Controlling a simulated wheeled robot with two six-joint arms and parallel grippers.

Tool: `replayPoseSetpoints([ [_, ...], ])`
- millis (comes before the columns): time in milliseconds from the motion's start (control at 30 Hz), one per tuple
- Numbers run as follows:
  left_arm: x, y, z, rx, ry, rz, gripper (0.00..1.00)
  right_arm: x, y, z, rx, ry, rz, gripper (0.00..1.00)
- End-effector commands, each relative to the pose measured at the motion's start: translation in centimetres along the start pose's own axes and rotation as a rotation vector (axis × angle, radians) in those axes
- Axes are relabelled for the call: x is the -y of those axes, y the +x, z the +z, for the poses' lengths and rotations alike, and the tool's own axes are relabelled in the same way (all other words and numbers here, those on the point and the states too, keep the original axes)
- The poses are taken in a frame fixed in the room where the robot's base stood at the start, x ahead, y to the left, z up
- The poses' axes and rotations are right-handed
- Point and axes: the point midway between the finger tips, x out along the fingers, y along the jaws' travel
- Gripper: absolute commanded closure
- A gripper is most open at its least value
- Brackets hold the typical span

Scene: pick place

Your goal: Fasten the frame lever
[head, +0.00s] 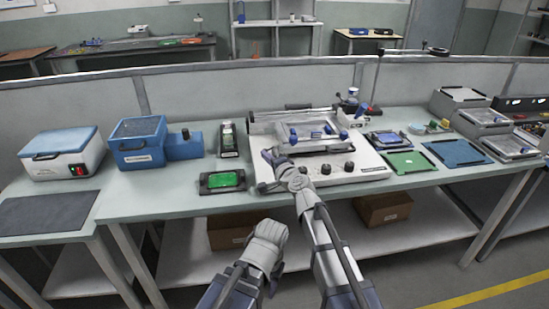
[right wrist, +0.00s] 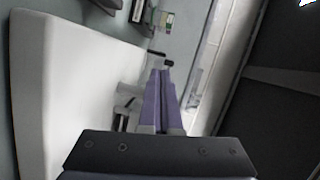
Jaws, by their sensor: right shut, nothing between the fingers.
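A white bench machine (head: 345,170) stands mid-table with a hinged frame (head: 315,148) on top and black knobs along its front. Blue clamp-like parts sit on the frame, one at its left (head: 292,136) and one at its right (head: 328,130); I cannot tell which is the frame lever. My right gripper (head: 269,156) is at the machine's front left corner, near the frame's left end. In the right wrist view its bluish fingers (right wrist: 161,72) are together and empty, beside a white surface. My left arm is folded low in front of the table; its fingers are not clear.
A green-screened device (head: 222,181) lies left of the machine, with a dark handheld meter (head: 228,140) behind it. A blue box (head: 138,142) stands farther left. Green (head: 408,163) and blue (head: 456,153) mats lie to the right. A thin stand (head: 377,80) rises behind the machine.

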Motion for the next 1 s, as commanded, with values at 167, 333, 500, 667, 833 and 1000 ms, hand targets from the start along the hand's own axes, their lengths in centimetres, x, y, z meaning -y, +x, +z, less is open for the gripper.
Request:
replayPoseSetpoints([
  [167,0.0,0.0,0.0,0.0,0.0,0.0,0.51,0.3,1.3,1.0,0.001,0.0,0.0,1.0],
  [333,0.0,0.0,0.0,0.0,0.0,0.0,0.51,0.5,2.3,1.5,0.002,0.0,0.0,1.0],
  [500,0.0,0.0,0.0,0.0,0.0,0.0,0.51,0.5,2.2,1.5,0.002,0.0,0.0,1.0],
  [667,0.0,0.0,0.0,0.0,0.0,0.0,0.51,0.5,2.2,1.5,0.002,0.0,0.0,1.0],
  [833,0.0,0.0,0.0,0.0,0.0,0.0,0.51,0.5,2.2,1.5,0.002,0.0,0.0,1.0],
  [1000,0.0,0.0,0.0,0.0,0.0,0.0,0.51,0.5,2.2,1.5,0.002,0.0,0.0,1.0],
])
